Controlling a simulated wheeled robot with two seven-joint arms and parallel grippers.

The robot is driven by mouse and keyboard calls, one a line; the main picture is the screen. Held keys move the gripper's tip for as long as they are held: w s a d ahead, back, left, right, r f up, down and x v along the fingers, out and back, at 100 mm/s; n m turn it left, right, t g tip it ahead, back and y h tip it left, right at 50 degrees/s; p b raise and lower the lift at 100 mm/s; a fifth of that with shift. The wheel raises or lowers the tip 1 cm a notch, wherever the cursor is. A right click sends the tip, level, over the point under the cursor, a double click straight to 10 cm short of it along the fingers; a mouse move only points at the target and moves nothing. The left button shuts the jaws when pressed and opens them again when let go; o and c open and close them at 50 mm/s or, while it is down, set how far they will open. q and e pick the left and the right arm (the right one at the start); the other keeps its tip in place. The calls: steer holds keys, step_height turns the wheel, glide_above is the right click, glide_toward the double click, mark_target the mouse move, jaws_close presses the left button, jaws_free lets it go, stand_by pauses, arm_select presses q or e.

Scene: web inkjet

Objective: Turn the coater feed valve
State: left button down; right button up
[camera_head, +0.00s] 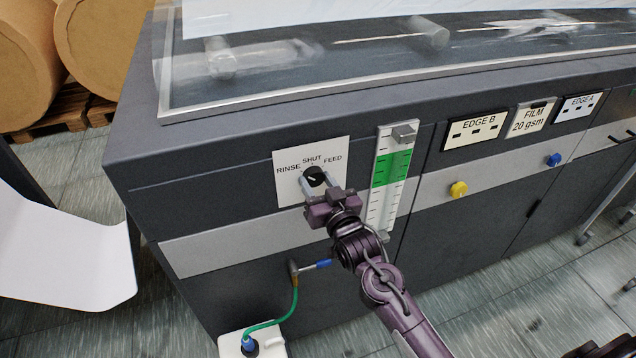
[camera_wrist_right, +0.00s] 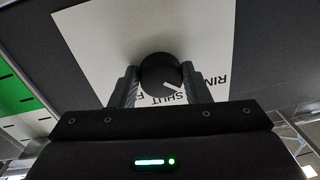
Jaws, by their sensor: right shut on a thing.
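The coater feed valve is a round black knob (camera_head: 315,177) with a white pointer line, on a white plate (camera_head: 290,157) marked RINSE, SHUT and FEED. In the right wrist view the knob (camera_wrist_right: 161,75) sits between the two fingers, and its pointer line is toward the word SHUT. My right gripper (camera_head: 321,188) is shut on the knob, coming from below and in front. It also shows in the right wrist view (camera_wrist_right: 160,88). The fingers and wrist cover the lower part of the knob and plate in the head view. My left gripper is not in view.
A sight gauge (camera_head: 391,170) with a green band stands just right of the plate. A blue-handled tap (camera_head: 318,265) with a green hose is below. Yellow (camera_head: 458,189) and blue (camera_head: 554,160) knobs sit farther right. Brown rolls (camera_head: 105,45) stand at the back left.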

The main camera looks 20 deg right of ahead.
steer(key=m, duration=0.4)
steer(key=shift+m, duration=0.3)
steer(key=shift+a+m+t+h+p, duration=0.15)
steer(key=shift+m+t+h+p, duration=0.2)
steer(key=shift+m, duration=2.35)
steer(key=o, duration=1)
steer(key=shift+c, duration=0.2)
steer(key=shift+s, duration=0.1)
